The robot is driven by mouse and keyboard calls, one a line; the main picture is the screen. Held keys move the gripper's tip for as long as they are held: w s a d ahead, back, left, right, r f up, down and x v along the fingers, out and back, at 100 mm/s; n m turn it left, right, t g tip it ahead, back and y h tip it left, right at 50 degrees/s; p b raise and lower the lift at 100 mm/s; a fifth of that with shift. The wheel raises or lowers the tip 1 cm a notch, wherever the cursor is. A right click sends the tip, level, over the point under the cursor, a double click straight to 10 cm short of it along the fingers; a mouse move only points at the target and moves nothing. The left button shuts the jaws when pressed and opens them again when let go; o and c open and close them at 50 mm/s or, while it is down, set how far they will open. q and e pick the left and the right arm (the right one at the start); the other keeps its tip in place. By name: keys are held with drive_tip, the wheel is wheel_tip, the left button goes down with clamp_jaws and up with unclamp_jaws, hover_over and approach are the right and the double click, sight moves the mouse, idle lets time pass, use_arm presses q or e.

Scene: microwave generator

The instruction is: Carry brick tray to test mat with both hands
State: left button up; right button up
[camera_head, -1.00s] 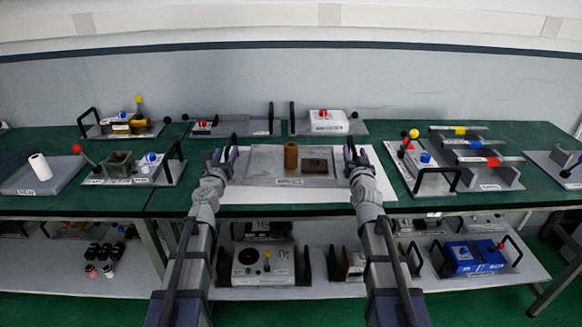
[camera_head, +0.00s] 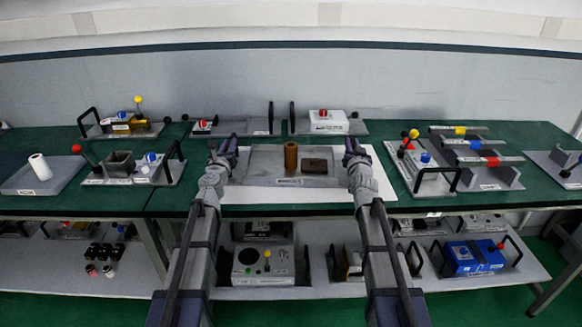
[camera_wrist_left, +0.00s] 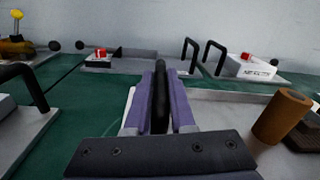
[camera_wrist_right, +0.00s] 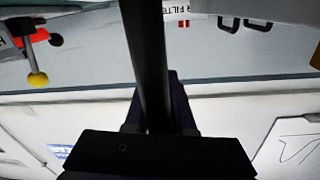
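The grey brick tray (camera_head: 262,178) holds an upright brown cylinder (camera_head: 291,155) and a dark brown brick (camera_head: 314,165). It rests on the white mat (camera_head: 377,180) at the front of the green bench. My left gripper (camera_head: 222,150) is at the tray's left end; in the left wrist view its purple fingers (camera_wrist_left: 162,98) stand apart on both sides of a black handle. My right gripper (camera_head: 354,150) is at the right end, fingers apart; in the right wrist view a dark bar hides much of the fingers. Contact with the handles is hard to see.
A lever-and-button fixture (camera_head: 135,168) stands to the left and another fixture (camera_head: 425,165) close to the right. Several more fixtures, one with a red button (camera_head: 323,118), line the back. A lower shelf (camera_head: 325,290) holds other devices. A strip of mat in front of the tray is clear.

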use_arm(q)
clamp_jaws()
use_arm(e)
clamp_jaws()
idle(0.7)
